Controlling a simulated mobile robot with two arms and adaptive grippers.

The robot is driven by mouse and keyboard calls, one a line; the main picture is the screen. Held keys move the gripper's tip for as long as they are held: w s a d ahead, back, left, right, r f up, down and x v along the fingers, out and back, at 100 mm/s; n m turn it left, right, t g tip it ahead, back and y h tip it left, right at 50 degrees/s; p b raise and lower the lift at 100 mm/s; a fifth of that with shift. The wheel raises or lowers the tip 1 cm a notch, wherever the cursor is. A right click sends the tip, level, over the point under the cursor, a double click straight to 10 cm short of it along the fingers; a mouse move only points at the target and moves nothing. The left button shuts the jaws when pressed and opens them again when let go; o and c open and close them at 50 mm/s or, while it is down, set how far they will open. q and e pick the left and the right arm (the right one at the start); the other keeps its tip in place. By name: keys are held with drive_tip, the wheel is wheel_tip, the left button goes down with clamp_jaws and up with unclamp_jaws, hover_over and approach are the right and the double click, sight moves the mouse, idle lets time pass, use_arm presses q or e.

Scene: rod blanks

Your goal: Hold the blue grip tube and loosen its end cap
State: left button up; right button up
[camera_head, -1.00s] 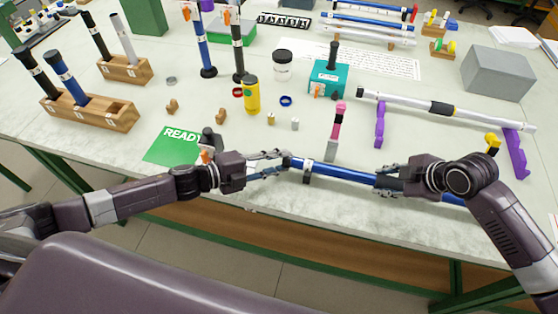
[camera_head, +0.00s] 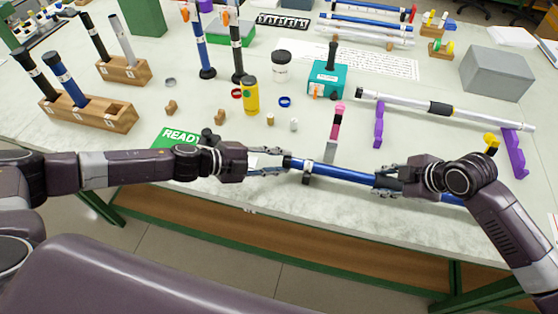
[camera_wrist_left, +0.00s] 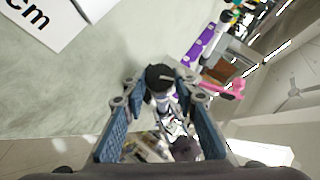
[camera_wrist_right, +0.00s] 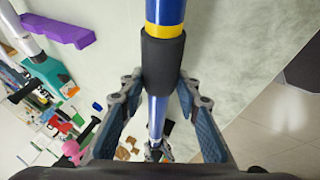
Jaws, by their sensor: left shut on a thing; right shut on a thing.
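The blue grip tube (camera_head: 345,173) lies roughly level along the table's front edge, sloping down to the right in the head view. Its dark end cap (camera_wrist_left: 160,75) sits between the fingertips of my left gripper (camera_head: 286,163), which is shut on it at the tube's left end. My right gripper (camera_head: 388,181) is shut on the black sleeve (camera_wrist_right: 162,62) farther right along the tube. A yellow band (camera_wrist_right: 164,30) borders this sleeve in the right wrist view. The fingers hide part of the cap, so I cannot tell whether it has loosened.
A pink-topped grey stand (camera_head: 335,135) rises just behind the tube. Purple supports (camera_head: 379,125) carry a silver rod (camera_head: 405,104) behind my right gripper. A yellow canister (camera_head: 250,96), a teal box (camera_head: 327,79) and a wooden rack (camera_head: 115,116) stand farther back. Bare tabletop surrounds the small parts.

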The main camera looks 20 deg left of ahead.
use_arm(q)
drive_tip(key=shift+w+r+n+g+y, duration=0.15)
drive_tip(key=shift+n+g, duration=0.2)
drive_tip(key=shift+g, duration=0.25)
drive_tip(key=shift+w+r+n+g+y, duration=0.15)
drive_tip(key=shift+n+g, duration=0.2)
drive_tip(key=shift+g, duration=0.25)
drive_tip(key=n+g, duration=0.1)
drive_tip(key=g, duration=0.2)
drive_tip(key=shift+w+a+n+y, duration=0.2)
drive_tip(key=shift+n+y, duration=0.1)
drive_tip(key=shift+n, duration=0.1)
drive_tip(key=g, duration=0.1)
drive_tip(key=n+g, duration=0.1)
drive_tip(key=shift+w+f+g, duration=0.1)
drive_tip(key=shift+w+g, duration=0.15)
drive_tip(key=shift+g, duration=0.15)
drive_tip(key=shift+w+n+g, duration=0.15)
drive_tip(key=shift+n+g, duration=0.35)
drive_tip(key=shift+g, duration=0.2)
drive_tip(key=shift+w+n+g, duration=0.15)
drive_tip(key=shift+n+g, duration=0.35)
drive_tip(key=shift+g, duration=0.5)
drive_tip(key=o, duration=1.2)
drive_tip(key=shift+s, duration=0.1)
